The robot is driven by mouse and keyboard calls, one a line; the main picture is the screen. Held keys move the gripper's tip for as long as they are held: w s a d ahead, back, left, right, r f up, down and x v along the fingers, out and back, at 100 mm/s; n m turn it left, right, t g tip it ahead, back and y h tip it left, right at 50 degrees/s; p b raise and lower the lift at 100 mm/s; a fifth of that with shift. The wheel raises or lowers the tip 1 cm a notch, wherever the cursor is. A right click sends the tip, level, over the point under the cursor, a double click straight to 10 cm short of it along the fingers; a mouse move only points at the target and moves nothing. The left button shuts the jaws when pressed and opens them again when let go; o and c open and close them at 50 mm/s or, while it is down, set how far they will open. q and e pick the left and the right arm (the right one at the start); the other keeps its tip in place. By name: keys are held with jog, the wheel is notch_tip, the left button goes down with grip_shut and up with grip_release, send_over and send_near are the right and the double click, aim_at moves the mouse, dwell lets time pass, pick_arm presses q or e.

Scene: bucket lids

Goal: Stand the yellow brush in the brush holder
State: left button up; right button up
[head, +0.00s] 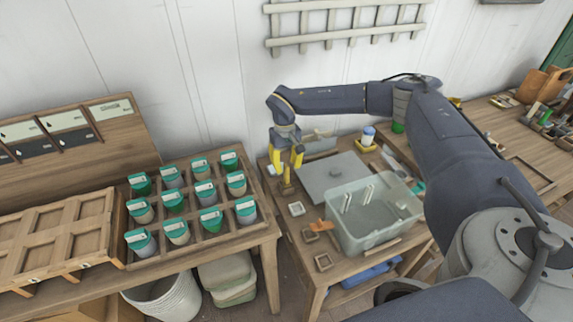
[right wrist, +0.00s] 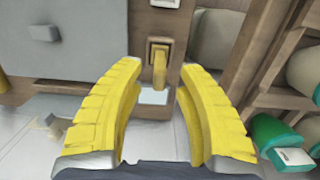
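A yellow upright piece, which looks like the yellow brush (head: 286,178), is at the bench's left back edge, just below my right gripper (head: 288,160). In the right wrist view it (right wrist: 160,68) rises from a small brown square frame (right wrist: 151,46) that looks like the brush holder; how deep it sits is unclear. My right gripper (right wrist: 160,95) has its yellow fingers wide apart, with the yellow piece beyond them in the gap and no contact visible. My left gripper is not in view.
A clear bin (head: 372,238) stands on the bench beside a grey board (head: 334,177). An orange item (head: 320,226) and small square trays (head: 323,262) lie left of it. A wooden rack (head: 186,244) of green-lidded pots stands at left. A blue-and-white container (head: 368,136) is at the back.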

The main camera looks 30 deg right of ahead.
jog(key=shift+c, duration=0.7)
jog(key=shift+w+r, duration=0.15)
jog(key=shift+r, duration=2.1)
jog(key=shift+w+r, duration=0.15)
jog(key=shift+r, duration=2.1)
